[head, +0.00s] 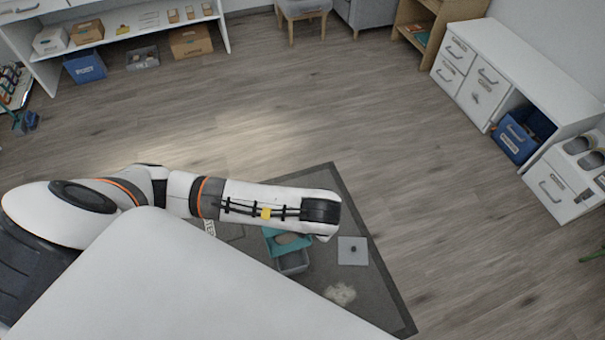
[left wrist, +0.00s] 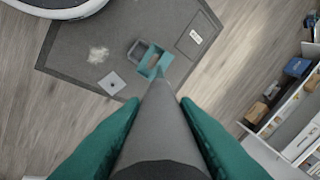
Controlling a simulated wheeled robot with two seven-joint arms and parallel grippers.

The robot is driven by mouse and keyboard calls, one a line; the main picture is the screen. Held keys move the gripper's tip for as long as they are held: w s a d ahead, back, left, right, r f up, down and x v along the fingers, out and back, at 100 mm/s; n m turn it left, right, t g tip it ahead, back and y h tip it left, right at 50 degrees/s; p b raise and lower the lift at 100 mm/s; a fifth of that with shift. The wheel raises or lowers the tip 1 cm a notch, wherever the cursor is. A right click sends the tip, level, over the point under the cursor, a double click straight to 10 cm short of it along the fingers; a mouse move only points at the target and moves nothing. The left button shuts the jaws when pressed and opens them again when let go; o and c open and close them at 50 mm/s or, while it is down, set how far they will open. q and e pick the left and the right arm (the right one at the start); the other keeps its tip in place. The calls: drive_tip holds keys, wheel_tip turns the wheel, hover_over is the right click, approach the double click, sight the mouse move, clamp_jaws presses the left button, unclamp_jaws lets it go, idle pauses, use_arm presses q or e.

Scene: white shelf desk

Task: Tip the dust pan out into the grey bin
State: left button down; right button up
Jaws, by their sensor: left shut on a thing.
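My left gripper (left wrist: 160,103) is shut on a long grey handle (left wrist: 158,130) that runs down the middle of the left wrist view, between its teal fingers. Beyond the handle is the teal dust pan (left wrist: 149,71), with a brownish patch inside. The grey bin (left wrist: 135,50) is on the dark mat, beside and partly overlapped by the pan; I cannot tell the height between them. In the head view the pan (head: 272,234) and bin (head: 293,264) show just below my left forearm, which hides part of the pan and the left gripper. My right gripper is not in view.
A pale heap (head: 340,293) and a white square plate (head: 353,256) lie on the dark mat (head: 345,190). White drawers (head: 475,90) stand at the right and a low white shelf (head: 222,25) at the back left. The wooden floor between is clear.

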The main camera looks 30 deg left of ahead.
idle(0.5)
use_arm(q)
drive_tip(key=shift+t+y, duration=0.3)
drive_tip(key=shift+s+d+f+b, duration=0.35)
drive_tip(key=shift+s+d+b, duration=0.45)
drive_tip(key=shift+b, duration=0.4)
drive_tip(key=shift+s+d+f+b, duration=0.3)
drive_tip(key=shift+s+d+b, duration=0.3)
drive_tip(key=shift+d+b, duration=0.45)
drive_tip(key=shift+a, duration=0.1)
drive_tip(key=shift+s, duration=0.15)
drive_tip(key=shift+t+y, duration=0.3)
drive_tip(key=shift+y, duration=0.1)
drive_tip(key=shift+s+d+f+p, duration=0.25)
drive_tip(key=shift+s+d, duration=0.2)
drive_tip(key=shift+d, duration=0.1)
drive_tip(key=shift+s+d+f+p, duration=0.3)
drive_tip(key=shift+s+d, duration=0.1)
drive_tip(key=shift+d, duration=0.2)
drive_tip(key=shift+s+d+f+p, duration=0.2)
drive_tip(key=shift+s+d+p, duration=0.05)
drive_tip(key=shift+s+d, duration=0.25)
drive_tip(key=shift+d, duration=0.1)
